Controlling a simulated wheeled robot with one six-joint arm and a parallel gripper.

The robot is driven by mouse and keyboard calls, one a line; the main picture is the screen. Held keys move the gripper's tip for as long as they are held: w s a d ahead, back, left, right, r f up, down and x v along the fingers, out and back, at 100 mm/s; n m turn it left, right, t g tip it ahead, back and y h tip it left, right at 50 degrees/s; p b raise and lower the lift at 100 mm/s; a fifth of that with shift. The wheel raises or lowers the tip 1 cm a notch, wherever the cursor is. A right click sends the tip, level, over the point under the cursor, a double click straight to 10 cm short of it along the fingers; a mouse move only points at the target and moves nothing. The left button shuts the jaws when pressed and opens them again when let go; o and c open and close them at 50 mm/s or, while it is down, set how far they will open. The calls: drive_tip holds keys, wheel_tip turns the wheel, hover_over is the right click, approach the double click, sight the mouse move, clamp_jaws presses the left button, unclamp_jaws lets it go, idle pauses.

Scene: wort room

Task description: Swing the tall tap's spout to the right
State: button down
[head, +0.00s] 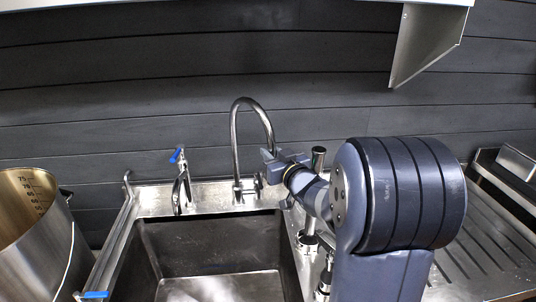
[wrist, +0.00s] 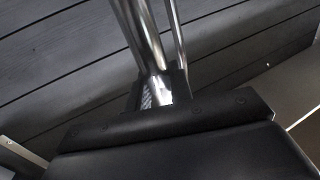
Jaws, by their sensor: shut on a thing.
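The tall tap (head: 236,150) is a steel gooseneck standing at the back rim of the sink. Its spout arches over to the right, and the spout's lower end is at my gripper (head: 272,158). In the wrist view the steel spout tube (wrist: 145,40) runs down between the fingers of my gripper (wrist: 160,92), which is shut on it. A second steel tube, thinner in the picture, shows just right of it. The spout's outlet is hidden by my gripper in the head view.
The sink basin (head: 215,255) lies below. A short tap with a blue lever (head: 178,157) stands left of the tall tap. A steel pot (head: 30,235) is at far left. A ribbed drainboard (head: 490,255) lies right; a shelf bracket (head: 425,45) hangs above.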

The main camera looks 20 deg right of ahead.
drive_tip(key=c, duration=1.3)
unclamp_jaws()
drive_tip(key=s, duration=0.3)
drive_tip(key=s+d, duration=0.1)
drive_tip(key=s, duration=0.3)
drive_tip(key=s+b, duration=0.1)
drive_tip(key=s, duration=0.2)
drive_tip(key=shift+s+d, duration=0.35)
drive_tip(key=shift+d, duration=0.05)
drive_tip(key=shift+c, duration=0.2)
